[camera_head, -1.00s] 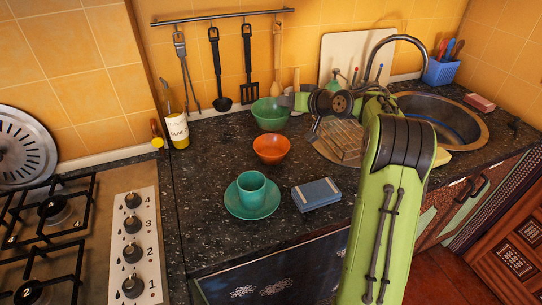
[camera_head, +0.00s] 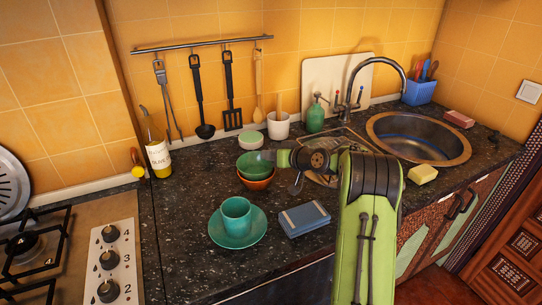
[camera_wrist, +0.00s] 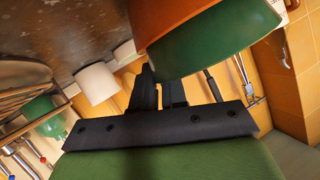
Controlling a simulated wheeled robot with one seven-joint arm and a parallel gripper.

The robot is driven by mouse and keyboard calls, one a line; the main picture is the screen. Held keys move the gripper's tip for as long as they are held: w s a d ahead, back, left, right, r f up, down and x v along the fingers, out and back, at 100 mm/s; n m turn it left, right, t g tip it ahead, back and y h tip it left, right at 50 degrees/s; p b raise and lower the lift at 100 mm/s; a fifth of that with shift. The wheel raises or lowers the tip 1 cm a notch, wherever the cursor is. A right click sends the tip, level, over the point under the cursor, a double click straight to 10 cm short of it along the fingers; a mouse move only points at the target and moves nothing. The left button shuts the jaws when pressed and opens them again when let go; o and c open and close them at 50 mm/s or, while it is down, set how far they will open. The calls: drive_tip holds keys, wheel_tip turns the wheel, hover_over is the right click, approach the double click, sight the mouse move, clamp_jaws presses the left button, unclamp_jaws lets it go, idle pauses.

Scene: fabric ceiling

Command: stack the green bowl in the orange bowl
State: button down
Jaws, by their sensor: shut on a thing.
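The green bowl (camera_head: 251,163) is upright directly over the orange bowl (camera_head: 257,183) and looks nested in its top. I cannot tell if it rests fully or hangs slightly above. My gripper (camera_head: 272,157) is at the right rim of the green bowl, shut on it. In the wrist view the green bowl (camera_wrist: 220,40) lies at the fingertips of my gripper (camera_wrist: 163,82), with the orange bowl (camera_wrist: 160,18) beyond it. The orange bowl stands on the dark counter, its upper part hidden by the green bowl.
A teal cup (camera_head: 236,215) on a saucer (camera_head: 222,240) and a blue box (camera_head: 304,218) stand in front. A pale bowl (camera_head: 251,141) and white cup (camera_head: 278,126) are behind. The sink (camera_head: 420,137) is right, the stove (camera_head: 70,250) left. Counter left of the bowls is clear.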

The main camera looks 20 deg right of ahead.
drive_tip(key=shift+f, duration=0.2)
drive_tip(key=c, duration=1.2)
unclamp_jaws()
drive_tip(key=shift+o, duration=0.2)
drive_tip(key=shift+r, duration=0.15)
